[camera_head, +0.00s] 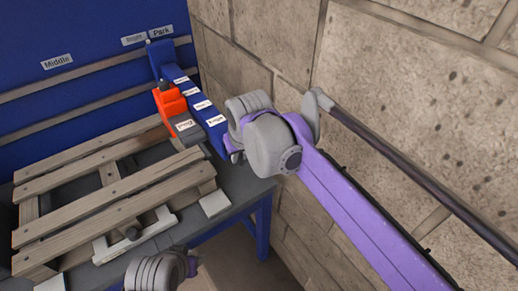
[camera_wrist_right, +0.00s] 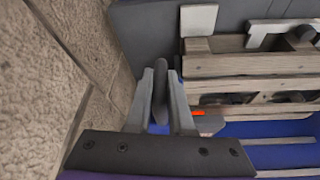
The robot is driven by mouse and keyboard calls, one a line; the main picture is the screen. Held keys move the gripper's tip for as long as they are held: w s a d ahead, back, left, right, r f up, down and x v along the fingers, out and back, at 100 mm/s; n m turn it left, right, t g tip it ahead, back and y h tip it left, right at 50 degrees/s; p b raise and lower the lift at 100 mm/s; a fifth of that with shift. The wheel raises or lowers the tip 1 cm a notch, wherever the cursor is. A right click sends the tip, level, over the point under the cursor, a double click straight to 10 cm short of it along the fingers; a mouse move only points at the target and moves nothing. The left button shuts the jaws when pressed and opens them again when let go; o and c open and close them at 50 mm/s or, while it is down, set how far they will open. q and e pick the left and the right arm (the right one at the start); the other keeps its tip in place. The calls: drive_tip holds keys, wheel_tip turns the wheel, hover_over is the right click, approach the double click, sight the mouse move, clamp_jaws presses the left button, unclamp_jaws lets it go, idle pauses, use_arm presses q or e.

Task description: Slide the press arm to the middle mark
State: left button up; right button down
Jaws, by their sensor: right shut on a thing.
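The press arm (camera_head: 203,103) is a blue beam with several small white labels, reaching out from the rail (camera_head: 90,107) on the blue wall. It stands at the right end, below the "Park" sign (camera_head: 160,32); the "Middle" sign (camera_head: 57,62) is farther left. An orange block (camera_head: 170,101) sits beside the beam. My right gripper (camera_head: 232,150) is at the beam's near end, its fingers mostly hidden by my wrist. The right wrist view shows its fingers shut on a dark grey upright handle (camera_wrist_right: 160,85).
A wooden pallet (camera_head: 110,200) lies on a grey table with blue legs (camera_head: 263,225), left of the press arm. A stone block wall (camera_head: 290,50) stands close on the right. The wall before the rail's "Middle" sign looks clear.

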drive_tip(key=s+a+p, duration=0.1)
drive_tip(key=s+a, duration=0.7)
drive_tip(key=a, duration=0.3)
drive_tip(key=s+a+p, duration=0.1)
drive_tip(key=s+a, duration=0.6)
drive_tip(key=a, duration=0.3)
drive_tip(key=shift+s+a, duration=0.35)
drive_tip(key=shift+s, duration=0.05)
drive_tip(key=c, duration=0.8)
unclamp_jaws()
drive_tip(key=v, duration=1)
drive_tip(key=shift+r+p, duration=0.4)
drive_tip(key=shift+p, duration=0.05)
drive_tip(key=shift+d, duration=0.2)
